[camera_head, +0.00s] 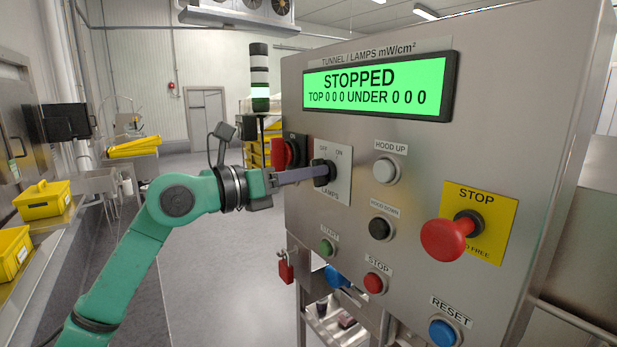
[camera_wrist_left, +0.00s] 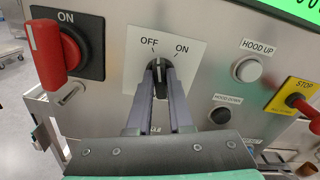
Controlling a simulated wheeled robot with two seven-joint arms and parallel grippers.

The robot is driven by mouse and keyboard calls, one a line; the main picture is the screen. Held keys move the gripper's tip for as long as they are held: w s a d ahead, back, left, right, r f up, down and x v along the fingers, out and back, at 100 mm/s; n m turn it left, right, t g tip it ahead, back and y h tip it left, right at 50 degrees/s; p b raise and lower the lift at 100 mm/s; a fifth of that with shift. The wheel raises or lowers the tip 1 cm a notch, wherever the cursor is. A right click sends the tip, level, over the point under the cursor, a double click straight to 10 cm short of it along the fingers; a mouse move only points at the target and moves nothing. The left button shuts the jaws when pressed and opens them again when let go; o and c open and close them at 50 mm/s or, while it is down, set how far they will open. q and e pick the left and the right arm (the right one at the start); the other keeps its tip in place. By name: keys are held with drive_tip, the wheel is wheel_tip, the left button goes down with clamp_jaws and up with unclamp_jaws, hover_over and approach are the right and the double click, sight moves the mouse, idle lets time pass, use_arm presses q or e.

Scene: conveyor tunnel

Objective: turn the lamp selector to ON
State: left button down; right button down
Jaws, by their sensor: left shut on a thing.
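The lamp selector (camera_head: 331,171) is a black knob on a white plate (camera_head: 338,188) marked OFF, ON and LAMPS, on the steel control panel. My left gripper (camera_head: 318,172) reaches it from the left and is shut on the knob. In the left wrist view the two grey fingers of my left gripper (camera_wrist_left: 160,80) stand on either side of the knob (camera_wrist_left: 159,68). Its pale pointer line looks near upright below the OFF and ON words; I cannot tell exactly which mark it meets. My right gripper is out of view.
A red rotary switch (camera_head: 291,152) is close left of the plate. Right of it are the white hood-up button (camera_head: 386,170), a black button (camera_head: 381,229) and a red mushroom stop (camera_head: 449,238). The display (camera_head: 378,87) reads STOPPED with zeros.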

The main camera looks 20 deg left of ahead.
use_arm(q)
drive_tip(key=m+b, duration=0.3)
drive_tip(key=m, duration=0.6)
drive_tip(key=shift+s+d, duration=0.1)
drive_tip(key=shift+m, duration=0.4)
drive_tip(key=c, duration=0.8)
unclamp_jaws()
